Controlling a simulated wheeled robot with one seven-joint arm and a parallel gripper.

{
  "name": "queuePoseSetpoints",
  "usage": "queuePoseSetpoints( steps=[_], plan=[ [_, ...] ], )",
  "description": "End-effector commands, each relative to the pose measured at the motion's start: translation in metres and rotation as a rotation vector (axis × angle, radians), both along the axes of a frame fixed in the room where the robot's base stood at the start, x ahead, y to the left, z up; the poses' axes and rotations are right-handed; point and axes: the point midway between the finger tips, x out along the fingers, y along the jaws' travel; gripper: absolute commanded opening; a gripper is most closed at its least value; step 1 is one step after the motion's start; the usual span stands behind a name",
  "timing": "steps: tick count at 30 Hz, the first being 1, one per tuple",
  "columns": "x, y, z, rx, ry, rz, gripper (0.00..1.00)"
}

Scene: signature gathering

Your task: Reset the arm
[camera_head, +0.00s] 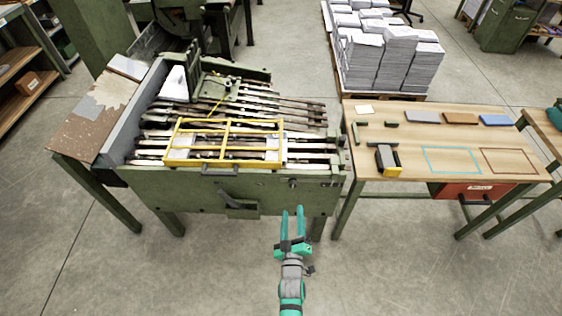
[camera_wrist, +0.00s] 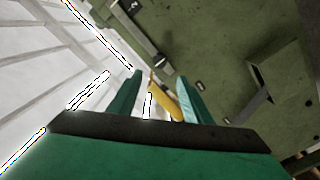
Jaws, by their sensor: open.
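My gripper (camera_head: 292,212) is teal, with its two fingers apart and nothing between them. In the head view it stands in front of the green machine (camera_head: 160,193), near its lower right front. In the wrist view the fingers (camera_wrist: 154,95) show at the bottom middle, with the green machine surface (camera_wrist: 225,40) beyond them at the right. A small yellow part (camera_wrist: 165,100) shows behind the fingers; I cannot tell how far off it is.
A yellow frame (camera_head: 224,122) lies over the machine's metal bars. A wooden table (camera_head: 420,140) at the right holds small blocks, a yellow-and-black tool (camera_head: 388,160) and outlined rectangles. Paper stacks (camera_head: 378,58) stand on a pallet behind. The floor in front is clear.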

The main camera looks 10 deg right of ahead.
Motion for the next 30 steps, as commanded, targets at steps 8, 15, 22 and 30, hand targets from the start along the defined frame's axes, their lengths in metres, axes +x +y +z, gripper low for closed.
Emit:
queuePoseSetpoints(
  steps=[8,15,22,30],
  plan=[
    [-0.008,0.006,-0.001,0.013,0.002,0.006,0.45],
    [-0.077,0.051,0.002,0.131,0.015,0.05,0.45],
    [-0.156,0.093,0.023,0.282,0.031,0.097,0.45],
    [-0.239,0.13,0.068,0.458,0.061,0.14,0.45]
  ],
)
